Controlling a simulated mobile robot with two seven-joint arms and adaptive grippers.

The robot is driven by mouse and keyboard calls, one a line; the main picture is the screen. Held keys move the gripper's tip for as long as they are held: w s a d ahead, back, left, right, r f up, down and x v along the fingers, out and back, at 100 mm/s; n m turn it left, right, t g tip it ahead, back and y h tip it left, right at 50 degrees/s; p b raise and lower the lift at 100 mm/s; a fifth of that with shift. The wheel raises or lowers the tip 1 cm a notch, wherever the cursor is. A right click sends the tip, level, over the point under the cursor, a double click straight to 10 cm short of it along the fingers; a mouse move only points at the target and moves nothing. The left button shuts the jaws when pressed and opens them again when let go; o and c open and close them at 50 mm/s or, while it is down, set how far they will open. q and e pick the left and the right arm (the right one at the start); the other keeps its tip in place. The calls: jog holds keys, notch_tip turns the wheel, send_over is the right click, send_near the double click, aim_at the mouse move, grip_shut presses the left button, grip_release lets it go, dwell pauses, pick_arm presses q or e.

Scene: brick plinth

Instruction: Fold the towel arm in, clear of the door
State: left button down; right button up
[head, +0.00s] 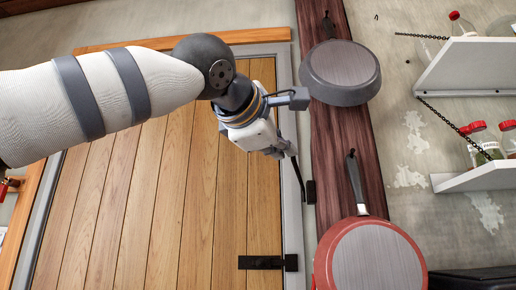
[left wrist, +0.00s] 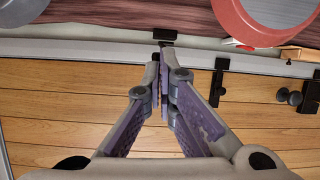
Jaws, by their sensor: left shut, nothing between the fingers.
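The plank door (head: 150,190) fills the left half of the head view; it also shows in the left wrist view (left wrist: 50,100). My left gripper (head: 288,152) is in front of the door's right edge, its fingers pointing down and right. In the left wrist view its fingers (left wrist: 160,62) are together and hold nothing. A thin dark rod (head: 299,182), perhaps the towel arm, runs from near the fingertips toward a small black mount (head: 310,192). The mount shows beyond the fingertips in the left wrist view (left wrist: 165,34). I cannot tell whether fingers and rod touch. My right gripper is out of view.
A dark wooden board (head: 335,135) right of the door carries a grey pan (head: 340,72) and a red pan (head: 368,260). White shelves (head: 478,62) with jars are at the right. A black strap (head: 262,262) crosses the door edge lower down. A dark knob (left wrist: 290,96) sits on the door.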

pick_arm(q)
jog(key=shift+s+d, duration=0.2)
jog(key=shift+d, duration=0.6)
jog(key=shift+s+d, duration=0.15)
jog(key=shift+d, duration=0.6)
jog(key=shift+s+d, duration=0.2)
jog(key=shift+d, duration=0.6)
